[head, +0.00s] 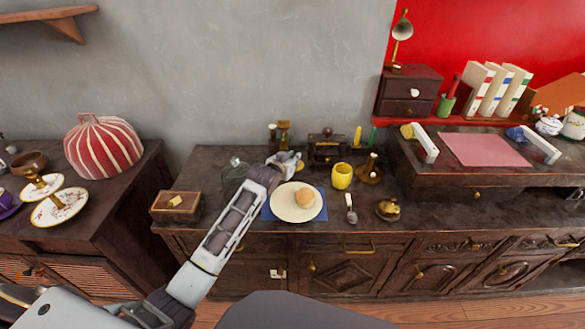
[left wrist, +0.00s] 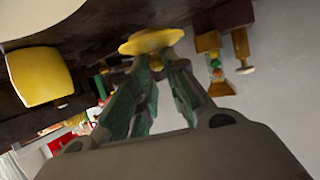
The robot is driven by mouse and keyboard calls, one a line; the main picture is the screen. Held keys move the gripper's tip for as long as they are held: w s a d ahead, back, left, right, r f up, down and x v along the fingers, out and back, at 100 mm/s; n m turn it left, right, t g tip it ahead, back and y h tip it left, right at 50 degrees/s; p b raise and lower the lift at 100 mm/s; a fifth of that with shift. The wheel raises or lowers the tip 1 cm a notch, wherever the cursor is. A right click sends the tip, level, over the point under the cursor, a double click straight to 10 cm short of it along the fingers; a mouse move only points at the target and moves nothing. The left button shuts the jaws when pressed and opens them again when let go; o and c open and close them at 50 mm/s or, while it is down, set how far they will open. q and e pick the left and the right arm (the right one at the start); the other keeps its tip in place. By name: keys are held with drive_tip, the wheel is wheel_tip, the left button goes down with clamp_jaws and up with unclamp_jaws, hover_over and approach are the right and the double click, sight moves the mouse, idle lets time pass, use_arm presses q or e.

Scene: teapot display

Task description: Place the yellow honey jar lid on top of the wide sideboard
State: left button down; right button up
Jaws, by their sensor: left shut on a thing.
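My left gripper (head: 290,161) is over the back part of the wide sideboard (head: 425,220), behind the white plate. In the left wrist view my left gripper (left wrist: 155,70) is shut on the yellow lid (left wrist: 150,42), a round, shallow piece between the fingertips. In the head view the lid is mostly hidden by the gripper. A yellow jar (head: 342,177) stands upright on the sideboard, right of the gripper; it also shows in the left wrist view (left wrist: 38,75). I cannot tell whether the lid touches the sideboard top. My right gripper is not in view.
A white plate (head: 283,209) with a bun (head: 305,197) lies on a blue mat. A spoon (head: 351,210) and brass pot (head: 388,210) are to its right. A wooden box (head: 175,205) stands at the left end. Bare top shows at the front right.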

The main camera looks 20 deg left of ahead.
use_arm(q)
drive_tip(key=shift+f+b, duration=0.35)
drive_tip(key=shift+f, duration=1.45)
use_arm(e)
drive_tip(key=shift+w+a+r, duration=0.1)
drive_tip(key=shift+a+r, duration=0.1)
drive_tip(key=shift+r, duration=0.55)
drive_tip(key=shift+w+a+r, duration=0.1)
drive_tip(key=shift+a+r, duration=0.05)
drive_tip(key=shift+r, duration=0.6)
use_arm(q)
drive_tip(key=shift+f, duration=0.1)
drive_tip(key=c, duration=1.4)
unclamp_jaws()
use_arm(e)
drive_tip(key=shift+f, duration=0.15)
